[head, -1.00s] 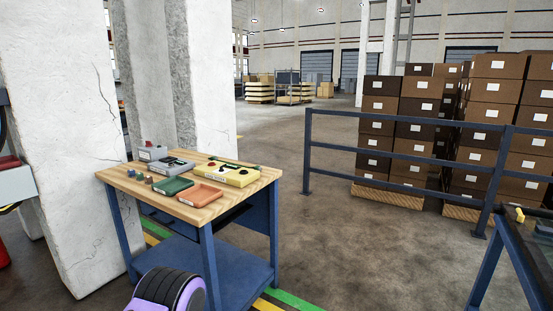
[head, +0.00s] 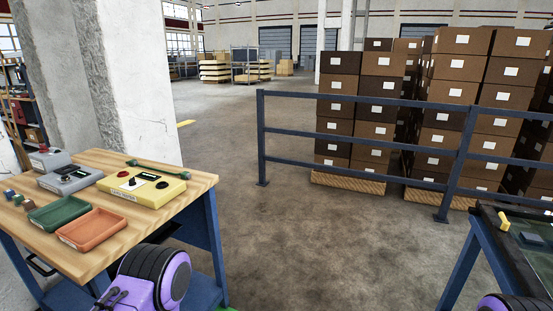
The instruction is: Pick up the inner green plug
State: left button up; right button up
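Several small plugs (head: 18,200) stand in a short row at the left edge of the wooden tabletop in the head view, left of the green tray. They are tiny here. At least one looks greenish and one reddish, but I cannot tell surely which is the inner green plug. Purple and black parts of my arms show at the bottom middle and at the bottom right corner. Neither gripper's fingers are visible, and nothing of mine touches the plugs.
The wooden table (head: 178,201) also bears a green tray (head: 57,214), an orange tray (head: 92,230), a yellow tester box (head: 158,191), grey boxes (head: 70,179) and a green bar (head: 150,164). A blue railing (head: 360,103) and a dark table (head: 490,250) stand right. Open floor lies between.

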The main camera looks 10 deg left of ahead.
aim_at(132, 162)
jog(key=i, duration=4.95)
jog(key=u, duration=3.35)
